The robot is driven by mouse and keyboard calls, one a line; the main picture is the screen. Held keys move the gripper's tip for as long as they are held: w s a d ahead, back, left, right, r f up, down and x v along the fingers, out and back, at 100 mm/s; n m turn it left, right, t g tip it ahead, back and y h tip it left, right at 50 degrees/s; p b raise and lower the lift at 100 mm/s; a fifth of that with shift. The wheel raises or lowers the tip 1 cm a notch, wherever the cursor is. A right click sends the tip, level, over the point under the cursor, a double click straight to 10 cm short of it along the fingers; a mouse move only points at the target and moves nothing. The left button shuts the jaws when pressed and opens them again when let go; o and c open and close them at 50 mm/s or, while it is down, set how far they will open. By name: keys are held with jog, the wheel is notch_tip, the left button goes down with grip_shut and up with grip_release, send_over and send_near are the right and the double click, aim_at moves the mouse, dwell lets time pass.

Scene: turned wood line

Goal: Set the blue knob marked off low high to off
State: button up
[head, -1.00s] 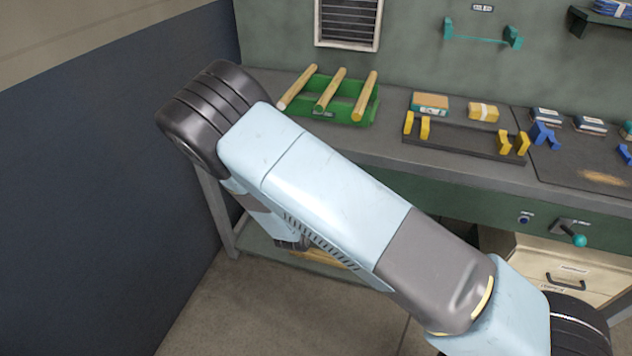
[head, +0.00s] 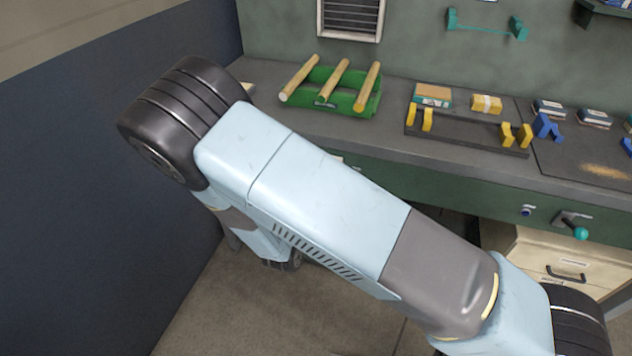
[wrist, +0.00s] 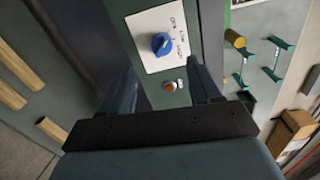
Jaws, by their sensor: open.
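The blue knob (wrist: 161,43) sits on a white plate (wrist: 152,60) in the wrist view. Small dark lettering runs beside the knob on its right side, and its picture is too small to tell which mark the knob points at. My gripper (wrist: 160,70) is open and empty, with one dark blue finger to each side below the plate. The knob shows in the gap just beyond the fingertips, and the fingers seem apart from it. My gripper and this knob are not clearly seen in the head view, where my arm covers much of the middle.
A small orange-brown button (wrist: 170,86) is below the plate. In the head view, a green rack (head: 325,103) with wooden rods, a dark tray (head: 468,135) with yellow pegs and a teal-ended lever (head: 580,232) are at the bench (head: 400,152). Teal brackets (head: 486,28) are on the wall.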

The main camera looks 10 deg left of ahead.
jog(key=shift+s+a, duration=0.2)
jog(key=shift+s, duration=2.3)
jog(key=shift+w, duration=0.1)
jog(key=w+d+r+m+g+h, duration=0.3)
jog(key=d+r+m+g+h, duration=0.15)
jog(key=d+r+m, duration=0.45)
jog(key=w+d+r+m+g+h, duration=0.45)
jog(key=d+r+m, duration=0.25)
jog(key=d+m, duration=0.3)
jog(key=s+d+r+m+g+y, duration=0.1)
jog(key=s+d+r+m+g, duration=0.2)
jog(key=d+r+m, duration=0.3)
jog(key=s+d+r+m+g+y, duration=0.1)
jog(key=s+d+r+m+g, duration=0.3)
jog(key=d+m, duration=0.4)
jog(key=s+d+r+m+t+y, duration=0.1)
jog(key=s+d+r+m+y, duration=0.2)
jog(key=s+r+m, duration=0.3)
jog(key=s+d+r+m+t+y, duration=0.2)
jog(key=s+d+r+m+y, duration=0.2)
jog(key=r+m, duration=0.4)
jog(key=s+m+y, duration=0.1)
jog(key=s+m, duration=0.1)
jog(key=m, duration=0.3)
jog(key=shift+s+d+r+t, duration=0.25)
jog(key=shift+s+r+t, duration=0.05)
jog(key=shift+s+r, duration=0.05)
